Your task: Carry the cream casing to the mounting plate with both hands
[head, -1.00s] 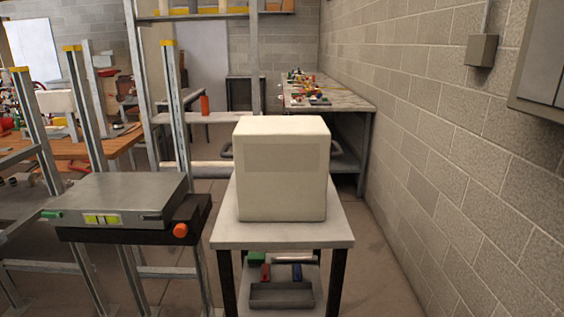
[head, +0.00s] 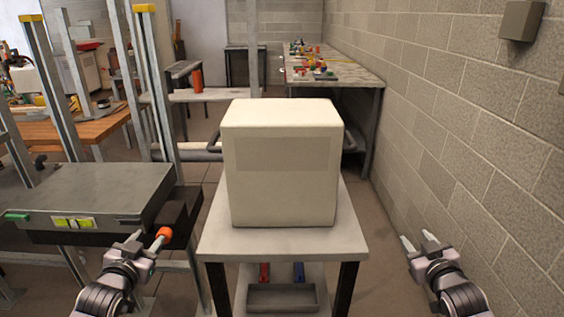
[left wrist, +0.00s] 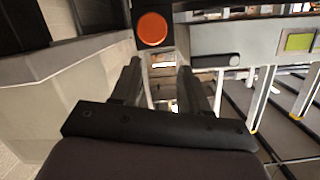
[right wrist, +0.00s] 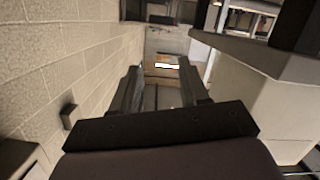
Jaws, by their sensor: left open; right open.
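The cream casing (head: 283,170), a rounded upright box, stands on a small grey-topped table (head: 280,242) in the middle of the head view. My left gripper (head: 147,241) is open and empty, left of the table and apart from the casing. My right gripper (head: 417,238) is open and empty, to the right of the table, also apart. The casing's cream side shows in the left wrist view (left wrist: 55,115) and the right wrist view (right wrist: 285,112). I cannot tell for certain which thing is the mounting plate.
A grey flat unit (head: 90,190) with green tabs and an orange knob (head: 163,233) stands left, close to my left gripper. Metal uprights (head: 155,85) rise behind it. A block wall (head: 470,130) bounds the right. A bench (head: 335,72) with small coloured items stands behind.

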